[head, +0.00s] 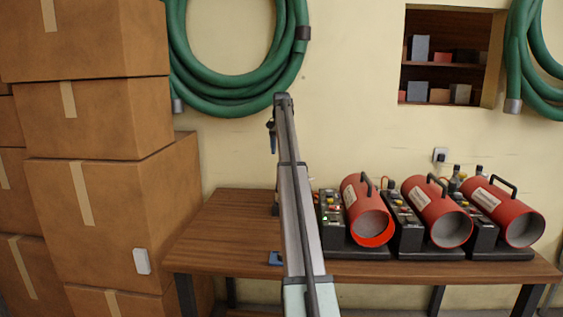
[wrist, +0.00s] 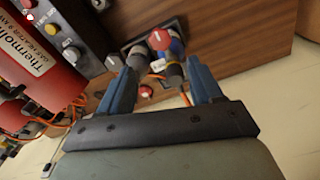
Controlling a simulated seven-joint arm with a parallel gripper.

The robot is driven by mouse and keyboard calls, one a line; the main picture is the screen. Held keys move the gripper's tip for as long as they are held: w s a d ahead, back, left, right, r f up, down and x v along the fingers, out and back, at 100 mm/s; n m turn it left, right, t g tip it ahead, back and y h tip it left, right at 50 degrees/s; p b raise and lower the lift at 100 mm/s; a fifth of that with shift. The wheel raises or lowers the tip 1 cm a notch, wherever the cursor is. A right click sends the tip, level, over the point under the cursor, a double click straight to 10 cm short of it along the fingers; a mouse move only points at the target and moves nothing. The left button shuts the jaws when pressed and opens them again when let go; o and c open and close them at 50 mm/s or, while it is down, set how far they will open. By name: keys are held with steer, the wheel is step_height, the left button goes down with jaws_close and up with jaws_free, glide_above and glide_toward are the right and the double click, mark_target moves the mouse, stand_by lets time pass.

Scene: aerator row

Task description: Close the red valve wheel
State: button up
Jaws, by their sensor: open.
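A small red round knob with a white mark (wrist: 159,39), which looks like the valve wheel, shows near the top middle of the wrist view. It sits by a blue part and a dark grey cylinder on a dark base. My gripper (wrist: 161,68) is open, its two blue fingers apart with nothing clearly held between them. In the picture the red wheel lies just beyond the fingertips; I cannot tell the depth gap. In the head view my arm covers this spot, and neither wheel nor fingers can be made out.
Several red cylindrical heaters (head: 369,222) with dark control boxes stand along the right of the wooden table (head: 233,215). One heater (wrist: 42,62) is left of my gripper in the wrist view. Orange cables (wrist: 70,112) run nearby. Cardboard boxes (head: 110,195) are stacked at left.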

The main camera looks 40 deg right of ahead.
steer(key=shift+r, duration=1.75)
steer(key=shift+r, duration=0.1)
step_height(320, 180, up, 3)
steer(key=shift+f, duration=0.15)
